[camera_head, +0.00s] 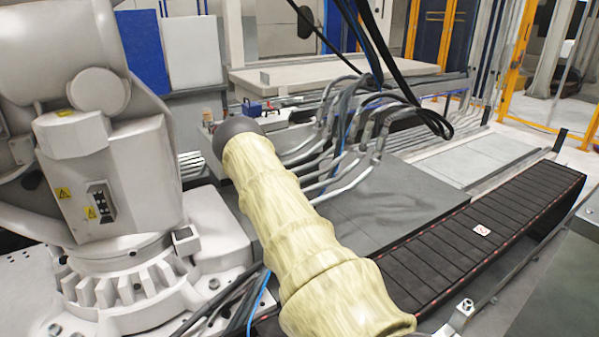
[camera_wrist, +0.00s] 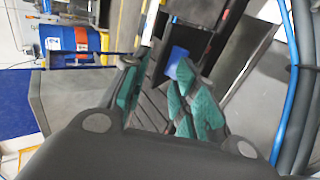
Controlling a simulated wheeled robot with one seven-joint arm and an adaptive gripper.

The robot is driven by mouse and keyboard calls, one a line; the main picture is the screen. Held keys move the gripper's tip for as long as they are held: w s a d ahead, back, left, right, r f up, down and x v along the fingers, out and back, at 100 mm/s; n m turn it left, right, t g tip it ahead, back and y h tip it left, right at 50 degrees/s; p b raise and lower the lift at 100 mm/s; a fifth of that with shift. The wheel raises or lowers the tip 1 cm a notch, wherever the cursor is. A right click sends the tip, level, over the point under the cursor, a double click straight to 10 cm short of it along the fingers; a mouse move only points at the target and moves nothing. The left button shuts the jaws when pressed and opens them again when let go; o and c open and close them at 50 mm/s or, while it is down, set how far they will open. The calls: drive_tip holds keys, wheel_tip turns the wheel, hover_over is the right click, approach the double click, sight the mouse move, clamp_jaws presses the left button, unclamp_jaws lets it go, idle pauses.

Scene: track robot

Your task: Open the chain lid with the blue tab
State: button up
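The black cable chain (camera_head: 490,232) runs diagonally along the right of the head view, with a small white label (camera_head: 482,230) bearing a red mark on top. In the wrist view its dark links (camera_wrist: 152,105) show between and behind my fingers. The blue tab (camera_wrist: 177,61) appears at the tip of the right-hand finger; I cannot tell whether they touch. I cannot make out the tab in the head view. My gripper (camera_wrist: 160,84) has green-padded fingers spread apart, with nothing clearly held between them. My gripper is not visible in the head view.
A white industrial robot (camera_head: 110,180) stands at left. A pale yellow ribbed sleeve (camera_head: 295,230) crosses the middle foreground. Grey hoses (camera_head: 345,150) and hanging black cables (camera_head: 400,85) lie behind it. In the wrist view, blue and dark hoses (camera_wrist: 305,80) run along the right edge.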

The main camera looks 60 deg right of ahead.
drive_tip(key=v, duration=0.6)
drive_tip(key=shift+r, duration=0.25)
idle(0.3)
